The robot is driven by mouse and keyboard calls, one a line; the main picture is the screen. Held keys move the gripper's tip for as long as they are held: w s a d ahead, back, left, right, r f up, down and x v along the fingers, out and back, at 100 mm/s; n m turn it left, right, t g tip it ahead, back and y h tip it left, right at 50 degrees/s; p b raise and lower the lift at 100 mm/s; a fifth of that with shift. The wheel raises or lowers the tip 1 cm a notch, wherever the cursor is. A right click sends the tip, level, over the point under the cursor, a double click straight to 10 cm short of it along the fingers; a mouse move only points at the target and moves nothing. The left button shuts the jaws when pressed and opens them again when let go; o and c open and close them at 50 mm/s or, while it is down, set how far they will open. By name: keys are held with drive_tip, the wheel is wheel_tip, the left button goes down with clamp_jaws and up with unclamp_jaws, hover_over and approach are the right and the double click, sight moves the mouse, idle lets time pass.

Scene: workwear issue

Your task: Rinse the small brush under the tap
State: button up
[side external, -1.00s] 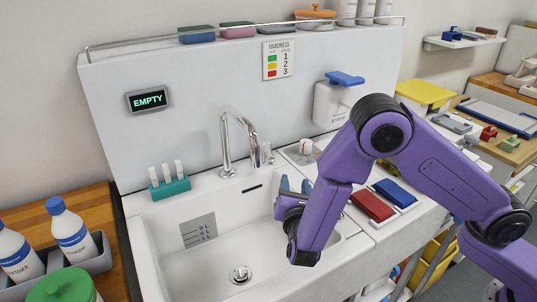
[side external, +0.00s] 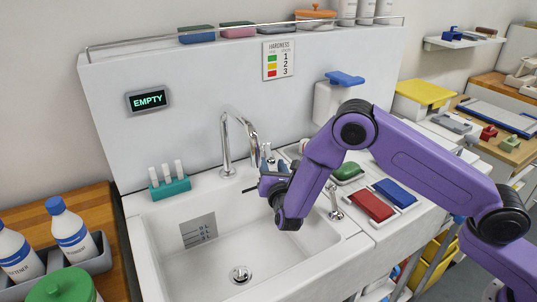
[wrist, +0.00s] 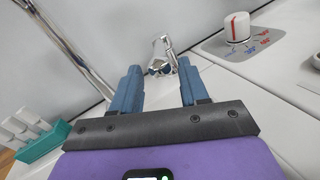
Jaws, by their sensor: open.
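The chrome tap (side external: 226,143) arches over the back of the white sink (side external: 205,262). No water shows under its spout. My gripper (side external: 272,157) is at the sink's back edge, just right of the tap. In the wrist view, my gripper (wrist: 158,78) is open with nothing between its blue fingers. A chrome lever fitting (wrist: 165,58) shows beyond the fingertips, roughly in line with the gap; contact is not visible. I cannot make out a small brush with certainty in either view.
A teal rack (side external: 170,188) with white-topped tubes stands left of the tap. A white dial (wrist: 237,26) is on the right-hand ledge. Red (side external: 371,205) and blue (side external: 395,192) blocks and a green item (side external: 348,169) lie right of the sink. The basin is clear.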

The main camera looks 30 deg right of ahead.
sight(269, 151)
drive_tip(key=x, duration=0.6)
drive_tip(key=shift+w+d, duration=0.1)
drive_tip(key=shift+w, duration=0.15)
clamp_jaws()
